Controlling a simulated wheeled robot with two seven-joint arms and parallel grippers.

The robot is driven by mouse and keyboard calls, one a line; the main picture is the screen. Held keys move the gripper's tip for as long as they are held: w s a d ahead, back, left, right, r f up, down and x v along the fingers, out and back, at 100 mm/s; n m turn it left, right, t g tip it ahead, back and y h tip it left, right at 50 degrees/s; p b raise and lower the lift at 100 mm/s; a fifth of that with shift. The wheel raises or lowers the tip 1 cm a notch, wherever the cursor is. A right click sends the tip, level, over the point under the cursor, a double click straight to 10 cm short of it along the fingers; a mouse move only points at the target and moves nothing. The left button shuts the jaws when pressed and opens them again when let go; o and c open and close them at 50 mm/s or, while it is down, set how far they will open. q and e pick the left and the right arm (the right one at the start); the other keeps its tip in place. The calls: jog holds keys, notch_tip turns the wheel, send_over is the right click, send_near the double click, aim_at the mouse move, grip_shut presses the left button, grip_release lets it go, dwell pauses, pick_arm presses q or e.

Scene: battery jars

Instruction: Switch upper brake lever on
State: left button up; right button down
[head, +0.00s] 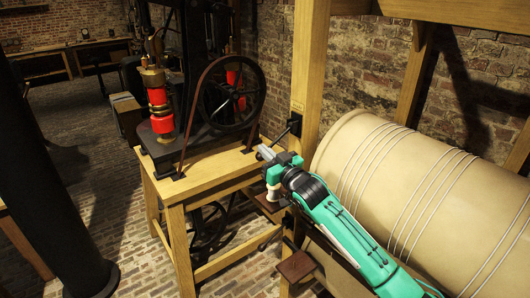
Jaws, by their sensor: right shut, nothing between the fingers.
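A short black lever (284,132) is mounted on the wooden post, just above my right gripper; it appears to be the upper brake lever. It slants from a black bracket on the post down to the left. My right gripper (263,153) is shut and empty, pointing left beside the table's edge. Its tip is just below and left of the lever's lower end; I cannot tell whether they touch. My teal right arm crosses in front of the large drum and hides part of the area below the lever. My left gripper is out of view.
A wooden post (307,65) rises behind the gripper. A large beige drum (360,160) wound with wire fills the right. A wooden table (195,180) carries a machine with a black flywheel (232,92) and a red cylinder (159,110). Brick floor (110,200) lies open to the left.

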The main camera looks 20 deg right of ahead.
jog(key=shift+f, duration=0.2)
dwell(0.3)
jog(key=shift+r, duration=0.1)
jog(key=r+p, duration=0.2)
jog(key=r, duration=0.1)
jog(key=r+p, duration=0.1)
jog(key=shift+w+r, duration=0.15)
jog(key=shift+w, duration=0.2)
jog(key=b+v, duration=0.3)
jog(key=v, duration=0.7)
jog(key=shift+b, duration=0.35)
jog(key=shift+a, duration=0.1)
